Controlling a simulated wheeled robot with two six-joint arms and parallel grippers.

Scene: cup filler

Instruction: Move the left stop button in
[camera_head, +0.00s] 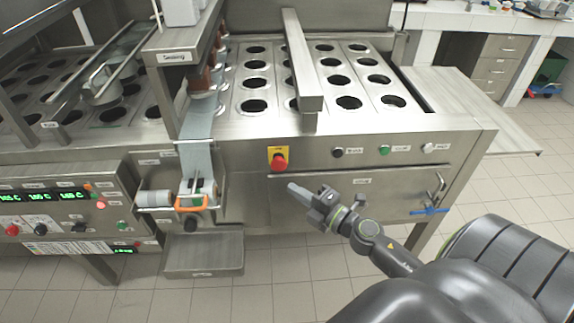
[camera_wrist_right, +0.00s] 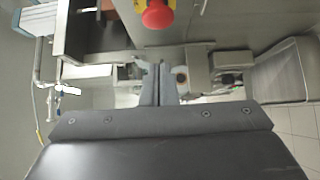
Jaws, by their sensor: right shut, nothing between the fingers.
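A red mushroom stop button (camera_head: 280,161) on a yellow plate sits on the front face of the steel machine, near the middle of the head view. It also shows at the top of the right wrist view (camera_wrist_right: 158,14). My right gripper (camera_head: 292,187) is shut and empty, its fingertips just below and slightly right of the button in the head view. In the right wrist view the closed fingers (camera_wrist_right: 159,68) point up the picture, with a visible gap between them and the button. My left gripper is not in view.
Black, green and white buttons (camera_head: 384,150) sit right of the red one. A control panel (camera_head: 60,215) with green displays and a red knob is at left. An orange-handled unit (camera_head: 192,204) and a steel tray (camera_head: 204,254) stand left of the gripper. Tiled floor is clear in front.

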